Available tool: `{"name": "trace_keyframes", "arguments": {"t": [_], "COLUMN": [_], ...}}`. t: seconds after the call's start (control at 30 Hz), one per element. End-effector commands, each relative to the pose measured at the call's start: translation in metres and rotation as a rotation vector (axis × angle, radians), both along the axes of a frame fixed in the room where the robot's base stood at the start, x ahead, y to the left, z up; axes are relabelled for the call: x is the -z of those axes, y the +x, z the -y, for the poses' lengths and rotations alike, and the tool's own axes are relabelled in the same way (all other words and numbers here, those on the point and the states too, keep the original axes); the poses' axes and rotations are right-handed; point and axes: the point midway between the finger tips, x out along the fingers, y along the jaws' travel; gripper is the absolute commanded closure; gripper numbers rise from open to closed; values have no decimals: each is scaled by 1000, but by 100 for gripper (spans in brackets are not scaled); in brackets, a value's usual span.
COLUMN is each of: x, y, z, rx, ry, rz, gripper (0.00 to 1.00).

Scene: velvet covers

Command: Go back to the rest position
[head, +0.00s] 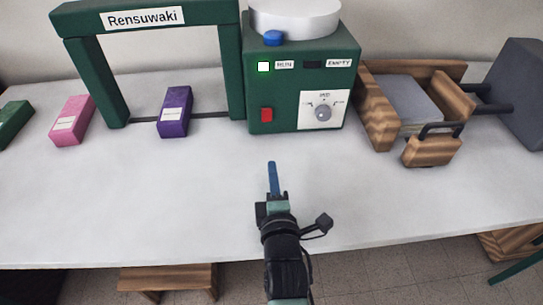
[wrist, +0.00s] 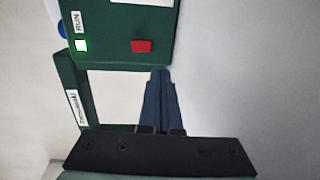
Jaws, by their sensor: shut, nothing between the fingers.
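My gripper (head: 272,178) is shut and empty. It is held over the front middle of the white table, in front of the green machine (head: 297,75). In the wrist view the blue fingers (wrist: 160,95) lie together and point toward the machine's lower edge. The machine's red button (head: 267,114) and lit green RUN lamp (head: 264,67) show in the head view. The red button also shows in the wrist view (wrist: 142,46), just beyond the fingertips and apart from them.
A purple box (head: 175,111) stands under the green Rensuwaki arch (head: 90,85). A pink box (head: 72,119) and a green box (head: 12,122) lie to the left. The table's front (head: 130,225) is clear.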

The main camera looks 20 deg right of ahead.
Motion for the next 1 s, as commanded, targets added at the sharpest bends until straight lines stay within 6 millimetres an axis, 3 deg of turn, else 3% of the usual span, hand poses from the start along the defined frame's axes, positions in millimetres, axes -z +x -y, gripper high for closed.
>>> {"name": "trace_keyframes", "arguments": {"t": [0.2,0.77,0.87,0.97,1.0], "x": [1,-1,-23,-71,-97], "y": [-11,-11,-3,10,15], "z": [-3,-3,-7,-17,-23], "rx": [0,-1,-9,-34,-50], "ry": [-1,2,38,127,178], "rz": [1,6,49,148,201], "gripper": [100,100,100,100,100]}}
